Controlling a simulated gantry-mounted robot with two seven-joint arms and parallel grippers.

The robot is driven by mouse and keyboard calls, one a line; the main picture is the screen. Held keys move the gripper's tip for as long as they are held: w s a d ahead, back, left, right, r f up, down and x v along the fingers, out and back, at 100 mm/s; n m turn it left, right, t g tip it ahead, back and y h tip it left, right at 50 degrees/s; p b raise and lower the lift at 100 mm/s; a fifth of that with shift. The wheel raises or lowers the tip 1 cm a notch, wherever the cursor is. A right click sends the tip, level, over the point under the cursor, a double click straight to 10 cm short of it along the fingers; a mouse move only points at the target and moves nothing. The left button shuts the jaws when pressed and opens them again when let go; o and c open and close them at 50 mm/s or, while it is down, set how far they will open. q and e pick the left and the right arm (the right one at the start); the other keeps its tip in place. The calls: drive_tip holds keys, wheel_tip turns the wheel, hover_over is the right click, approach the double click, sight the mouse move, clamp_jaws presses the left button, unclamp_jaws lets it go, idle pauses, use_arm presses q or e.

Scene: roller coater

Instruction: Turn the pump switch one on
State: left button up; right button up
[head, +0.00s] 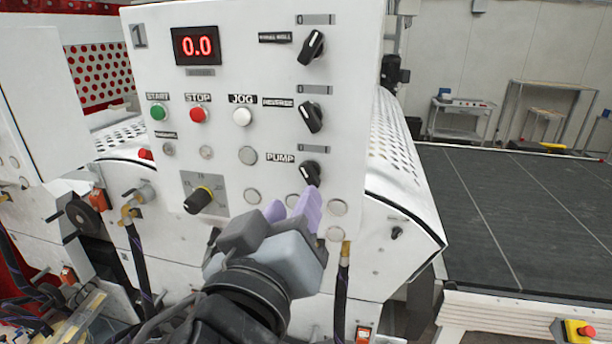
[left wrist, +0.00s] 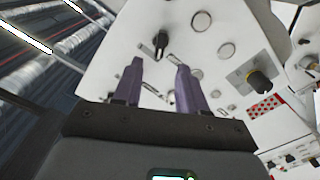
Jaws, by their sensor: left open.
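The pump switch (head: 310,173) is a black rotary knob beside the PUMP label on the white control panel (head: 225,130). Its pointer appears to lean to the upper left. My left gripper (head: 292,205) is open, with its purple fingers just below the switch; the right finger overlaps the knob's lower edge, and contact cannot be told. In the left wrist view, my open fingers (left wrist: 156,70) point at the panel, with nothing held between them. A black knob (left wrist: 160,42) shows past the fingertips, but I cannot tell whether it is the pump switch. My right gripper is out of view.
Two similar black knobs, upper (head: 311,47) and middle (head: 310,117), sit above the pump switch. The green start button (head: 158,112), red stop button (head: 198,114) and white jog button (head: 242,117) are nearby. A dark conveyor (head: 510,210) lies right.

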sight(308, 178)
use_arm(q)
drive_tip(key=p+x, duration=0.2)
drive_tip(key=x, duration=0.6)
drive_tip(key=shift+w, duration=0.15)
drive_tip(key=shift+c, duration=0.4)
clamp_jaws()
